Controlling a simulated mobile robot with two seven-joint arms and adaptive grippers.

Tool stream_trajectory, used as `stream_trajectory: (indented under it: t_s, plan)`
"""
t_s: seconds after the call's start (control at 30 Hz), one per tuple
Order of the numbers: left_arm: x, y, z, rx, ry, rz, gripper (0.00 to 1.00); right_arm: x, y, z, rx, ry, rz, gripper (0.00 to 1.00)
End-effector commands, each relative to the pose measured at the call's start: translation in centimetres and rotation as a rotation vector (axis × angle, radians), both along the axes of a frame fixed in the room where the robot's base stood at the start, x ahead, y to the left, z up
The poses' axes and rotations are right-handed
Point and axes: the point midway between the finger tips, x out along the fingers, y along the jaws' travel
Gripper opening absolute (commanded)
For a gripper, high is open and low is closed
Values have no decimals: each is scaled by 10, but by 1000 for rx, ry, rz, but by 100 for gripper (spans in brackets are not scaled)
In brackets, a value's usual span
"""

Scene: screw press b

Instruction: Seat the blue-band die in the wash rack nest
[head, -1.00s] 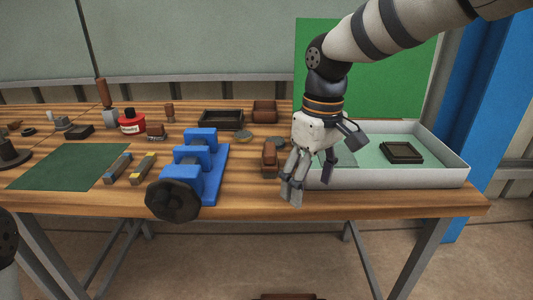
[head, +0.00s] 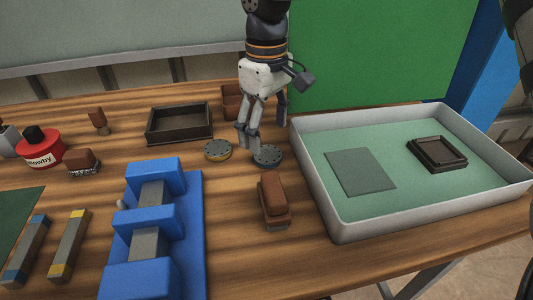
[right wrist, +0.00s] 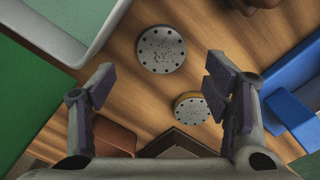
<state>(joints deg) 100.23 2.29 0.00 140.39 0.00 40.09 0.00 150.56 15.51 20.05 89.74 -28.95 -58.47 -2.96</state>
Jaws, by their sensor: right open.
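Two round grey dies with small holes lie flat on the table. The one nearer the tray, with a dull band that looks bluish-grey in the head view, is the blue-band die (head: 267,156); it shows at the top middle in the right wrist view (right wrist: 161,49). The yellow-band die (head: 218,150) lies to its left. My right gripper (head: 266,136) is open and empty, close above and beside the dies, fingers pointing down. The wash rack nest seems to be the dark square frame (head: 438,166) inside the white tray (head: 345,231). My left gripper is out of view.
A blue press (head: 186,245) stands front left. Behind are a dark open box (head: 180,137) and a brown block (head: 232,103). A red bottle (head: 40,151) stands at left.

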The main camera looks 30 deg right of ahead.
Motion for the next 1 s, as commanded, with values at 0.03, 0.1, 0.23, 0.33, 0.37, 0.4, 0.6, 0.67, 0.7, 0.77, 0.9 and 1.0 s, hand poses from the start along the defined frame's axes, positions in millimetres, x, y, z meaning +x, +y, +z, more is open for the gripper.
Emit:
stream_trajectory:
  t_s: [0.03, 0.1, 0.23, 0.33, 0.37, 0.4, 0.6, 0.67, 0.7, 0.77, 0.9, 1.0]
  plan:
    - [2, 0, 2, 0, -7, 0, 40, -3, 0, -8, 1, 3, 1, 70]
    - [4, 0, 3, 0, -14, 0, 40, -7, -1, -21, 2, 1, 0, 70]
    - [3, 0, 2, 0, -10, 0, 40, -7, -1, -43, 1, 3, 0, 70]
    - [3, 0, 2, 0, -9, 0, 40, -7, -1, -48, 1, 0, 1, 70]
    - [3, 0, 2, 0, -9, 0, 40, -7, -1, -48, 0, -1, 1, 70]
    - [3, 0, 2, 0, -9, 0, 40, -7, -1, -48, 0, -1, 1, 70]
    - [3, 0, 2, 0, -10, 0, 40, -7, -1, -47, 0, -1, 1, 46]
    - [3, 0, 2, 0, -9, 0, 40, -7, -1, -47, 0, -1, 1, 32]
    - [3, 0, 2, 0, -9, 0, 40, -7, -1, -47, 0, -1, 1, 23]
    - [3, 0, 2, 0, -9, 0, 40, -7, -1, -47, 0, -1, 1, 9]
    - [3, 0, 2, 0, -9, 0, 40, -6, 0, -47, 1, -2, 1, 6]
    - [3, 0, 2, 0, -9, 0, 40, -6, -1, -46, 1, -2, 1, 6]
